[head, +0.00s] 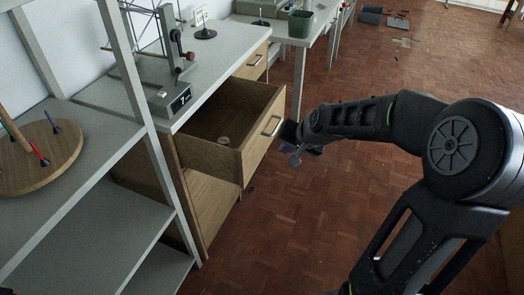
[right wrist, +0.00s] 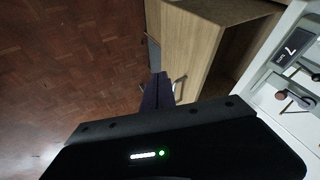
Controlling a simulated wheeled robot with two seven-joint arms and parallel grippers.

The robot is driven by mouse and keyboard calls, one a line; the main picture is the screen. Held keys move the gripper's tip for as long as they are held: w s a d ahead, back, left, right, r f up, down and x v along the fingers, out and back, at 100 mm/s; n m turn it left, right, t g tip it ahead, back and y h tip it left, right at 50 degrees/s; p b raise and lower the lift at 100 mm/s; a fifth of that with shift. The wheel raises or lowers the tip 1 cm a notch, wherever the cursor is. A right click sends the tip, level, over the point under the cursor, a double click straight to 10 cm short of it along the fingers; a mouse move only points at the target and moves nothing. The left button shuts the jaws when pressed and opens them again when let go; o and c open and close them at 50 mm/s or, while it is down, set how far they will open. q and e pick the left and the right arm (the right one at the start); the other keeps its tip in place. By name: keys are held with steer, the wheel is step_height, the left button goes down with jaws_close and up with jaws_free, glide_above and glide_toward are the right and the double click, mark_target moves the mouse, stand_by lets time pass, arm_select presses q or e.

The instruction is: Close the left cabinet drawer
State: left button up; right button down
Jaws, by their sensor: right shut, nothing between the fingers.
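The wooden cabinet drawer (head: 262,148) under the left part of the workbench is pulled well out, with its inside showing from above. It carries a metal bar handle (head: 271,126) on its front and holds a small round item (head: 224,141). My right gripper (head: 293,157) is shut and empty, just outside the drawer front, to the right of and below the handle. In the right wrist view the dark fingers (right wrist: 156,88) are beside the handle (right wrist: 179,88) and the drawer front (right wrist: 190,40); whether they touch is unclear. My left gripper is out of view.
A second drawer front (head: 256,63) with a handle sits farther along the bench. The workbench (head: 218,65) carries a grey device (head: 175,98). A metal shelf rack (head: 150,130) with a round wooden board (head: 62,160) stands at left. The parquet floor (head: 340,210) is open at right.

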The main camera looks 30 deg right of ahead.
mark_target(257, 153)
steer(key=shift+f, duration=0.1)
